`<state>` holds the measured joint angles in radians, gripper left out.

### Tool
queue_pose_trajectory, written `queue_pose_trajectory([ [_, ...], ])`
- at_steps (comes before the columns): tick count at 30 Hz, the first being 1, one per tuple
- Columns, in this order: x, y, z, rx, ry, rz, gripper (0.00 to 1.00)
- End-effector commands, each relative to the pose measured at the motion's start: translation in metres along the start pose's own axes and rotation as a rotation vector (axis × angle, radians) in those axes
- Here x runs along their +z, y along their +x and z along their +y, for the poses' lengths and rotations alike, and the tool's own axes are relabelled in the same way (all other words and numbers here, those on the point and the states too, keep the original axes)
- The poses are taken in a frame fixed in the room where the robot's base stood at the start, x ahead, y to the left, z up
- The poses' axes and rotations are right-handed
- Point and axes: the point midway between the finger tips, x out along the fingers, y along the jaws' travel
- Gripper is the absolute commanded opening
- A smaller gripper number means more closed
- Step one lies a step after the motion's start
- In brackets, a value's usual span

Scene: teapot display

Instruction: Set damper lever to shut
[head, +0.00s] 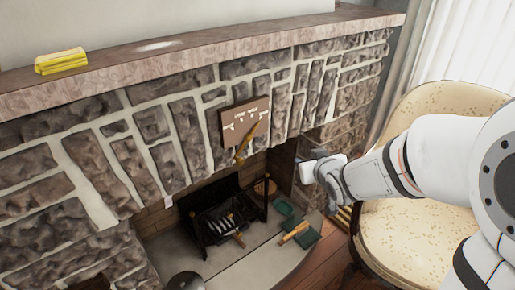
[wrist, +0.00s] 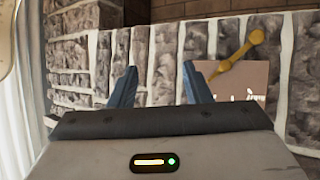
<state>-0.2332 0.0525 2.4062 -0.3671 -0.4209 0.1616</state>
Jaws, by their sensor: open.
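The damper lever (head: 247,139) is a yellow bar with a rounded knob at its lower end. It is mounted on a brown plate (head: 230,118) with white markings, on the stone fireplace front above the opening. The bar slants from upper right to lower left. My gripper (head: 312,168) is to the right of the lever and apart from it, in front of the fireplace. In the wrist view my gripper's two blue fingers (wrist: 159,70) are spread with nothing between them. The lever (wrist: 240,53) and plate (wrist: 245,78) show there just right of the right finger. The plate's markings are too small to read.
A stone mantel (head: 200,62) with a yellow block (head: 60,62) runs above. A black grate (head: 225,212) stands in the firebox, with green objects (head: 303,235) on the hearth (head: 255,268). A cream patterned armchair (head: 400,240) stands at right, beneath my arm.

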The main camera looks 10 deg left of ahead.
Motion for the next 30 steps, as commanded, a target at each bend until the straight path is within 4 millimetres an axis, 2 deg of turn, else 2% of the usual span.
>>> queue_pose_trajectory([
  [1,0.017,0.028,-0.021,-0.055,-0.018,0.064,0.44],
  [4,0.021,0.056,-0.061,-0.166,-0.039,0.209,0.44],
  [9,0.029,0.078,-0.114,-0.331,-0.036,0.393,0.44],
  [12,0.032,0.081,-0.132,-0.392,-0.028,0.457,0.44],
  [19,0.025,0.090,-0.149,-0.435,-0.020,0.502,0.44],
  [30,0.000,0.133,-0.171,-0.434,-0.020,0.500,0.44],
])
